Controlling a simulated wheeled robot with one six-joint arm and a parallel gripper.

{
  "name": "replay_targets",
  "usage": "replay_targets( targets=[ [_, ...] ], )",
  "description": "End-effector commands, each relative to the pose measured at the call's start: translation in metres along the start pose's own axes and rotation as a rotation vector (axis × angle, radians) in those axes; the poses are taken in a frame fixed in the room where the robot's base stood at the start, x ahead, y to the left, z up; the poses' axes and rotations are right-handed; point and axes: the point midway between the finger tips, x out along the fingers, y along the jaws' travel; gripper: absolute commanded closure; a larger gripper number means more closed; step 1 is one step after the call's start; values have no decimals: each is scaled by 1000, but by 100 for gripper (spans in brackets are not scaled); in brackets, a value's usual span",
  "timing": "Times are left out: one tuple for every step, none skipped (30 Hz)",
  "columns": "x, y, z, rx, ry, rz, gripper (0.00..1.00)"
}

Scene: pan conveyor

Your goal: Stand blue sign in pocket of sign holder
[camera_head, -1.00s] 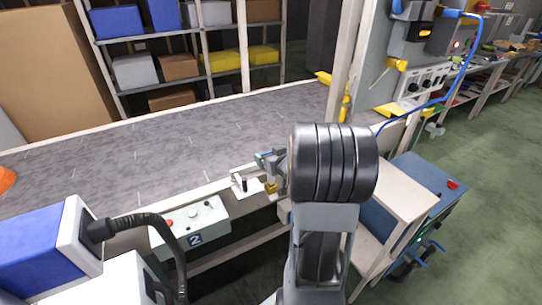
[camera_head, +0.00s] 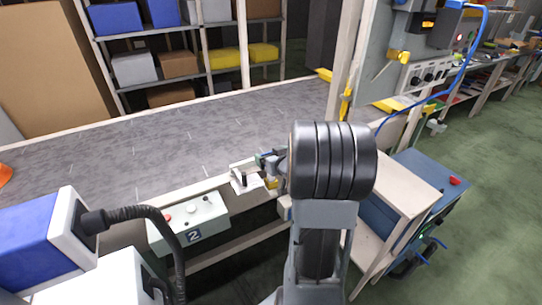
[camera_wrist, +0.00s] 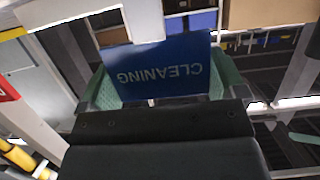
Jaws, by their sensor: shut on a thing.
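The blue sign (camera_wrist: 165,65) fills the middle of the wrist view, with the white word CLEANING upside down on it. My gripper (camera_wrist: 165,84) is shut on it, a green fingertip at each side. In the head view my gripper (camera_head: 272,170) is small and partly hidden behind my arm, and the sign cannot be made out clearly there. A small white piece with a dark slot, seemingly the sign holder (camera_head: 243,180), is at the conveyor's near edge, just left of my gripper. I cannot tell whether sign and holder touch.
The grey conveyor (camera_head: 130,150) runs across behind my gripper. A white control box (camera_head: 188,222) marked 2 is at the near left. A wooden stand (camera_head: 395,185) and a blue cabinet (camera_head: 430,175) are on the right. Shelves with bins (camera_head: 135,68) stand at the back.

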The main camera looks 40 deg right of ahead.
Motion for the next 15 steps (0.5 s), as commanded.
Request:
replay_targets(
  targets=[
    [1, 0, 2, 0, 0, 0, 48],
    [1, 0, 3, 0, 0, 0, 48],
    [1, 0, 4, 0, 0, 0, 48],
    [2, 0, 5, 0, 0, 0, 48],
    [2, 0, 5, 0, 0, 0, 48],
    [2, 0, 6, 0, 0, 0, 48],
    [2, 0, 7, 0, 0, 0, 48],
    [2, 0, 8, 0, 0, 0, 48],
    [3, 0, 9, 0, 0, 0, 48],
    [3, 0, 9, 0, 0, 0, 48],
    [3, 0, 10, 0, 0, 0, 48],
    [4, 0, 11, 0, 0, 0, 48],
    [4, 0, 12, 0, 0, 0, 48],
    [4, 0, 13, 0, 0, 0, 48],
    [4, 0, 14, 0, 0, 0, 48]
  ],
)
